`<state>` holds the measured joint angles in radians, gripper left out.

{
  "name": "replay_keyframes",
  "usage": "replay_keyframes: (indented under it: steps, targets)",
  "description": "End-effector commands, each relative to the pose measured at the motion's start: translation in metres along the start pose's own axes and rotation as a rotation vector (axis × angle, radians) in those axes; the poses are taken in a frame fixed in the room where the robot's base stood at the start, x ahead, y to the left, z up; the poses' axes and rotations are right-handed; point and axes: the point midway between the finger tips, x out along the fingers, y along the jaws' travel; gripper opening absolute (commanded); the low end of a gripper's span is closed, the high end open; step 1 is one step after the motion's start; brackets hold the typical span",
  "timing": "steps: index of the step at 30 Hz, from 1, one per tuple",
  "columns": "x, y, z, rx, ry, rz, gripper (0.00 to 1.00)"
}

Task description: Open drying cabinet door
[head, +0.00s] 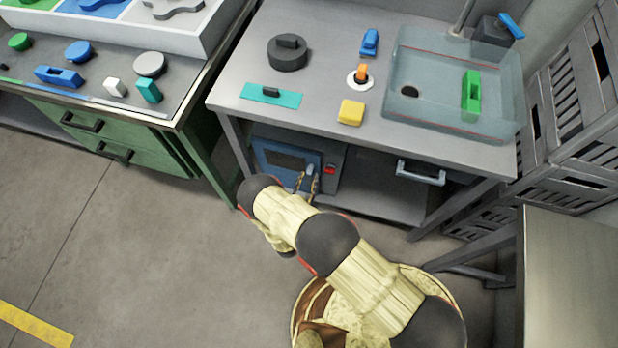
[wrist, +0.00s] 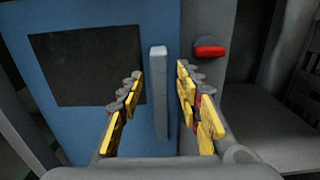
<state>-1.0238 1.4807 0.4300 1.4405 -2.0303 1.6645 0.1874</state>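The drying cabinet (head: 340,168) stands on the shelf under the grey table. Its blue door (head: 268,148) has a dark window and looks closed. In the wrist view the blue door (wrist: 100,20) fills the left side, with a grey upright handle (wrist: 158,90) at its right edge. My gripper (head: 307,180) is in front of the door at the handle. In the wrist view my gripper (wrist: 160,82) is open, one finger on each side of the handle, with visible gaps. The handle is partly hidden by my gripper in the head view.
A red switch (wrist: 209,51) sits on the cabinet front right of the handle. A table leg (head: 240,160) stands left of the cabinet, beside a green drawer bench (head: 110,140). A grey drawer handle (head: 421,174) is to the right. The floor (head: 130,240) at left is clear.

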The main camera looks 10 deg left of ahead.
Motion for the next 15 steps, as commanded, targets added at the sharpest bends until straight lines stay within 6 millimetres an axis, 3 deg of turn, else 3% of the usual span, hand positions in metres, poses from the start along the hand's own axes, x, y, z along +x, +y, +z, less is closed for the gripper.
replay_keyframes:
  steps: [5,15]
  targets:
    - [0.0137,0.0,0.0,0.0,-0.001,-0.001,0.35]
    - [0.0153,0.0005,0.0006,0.0,0.0,0.001,0.33]
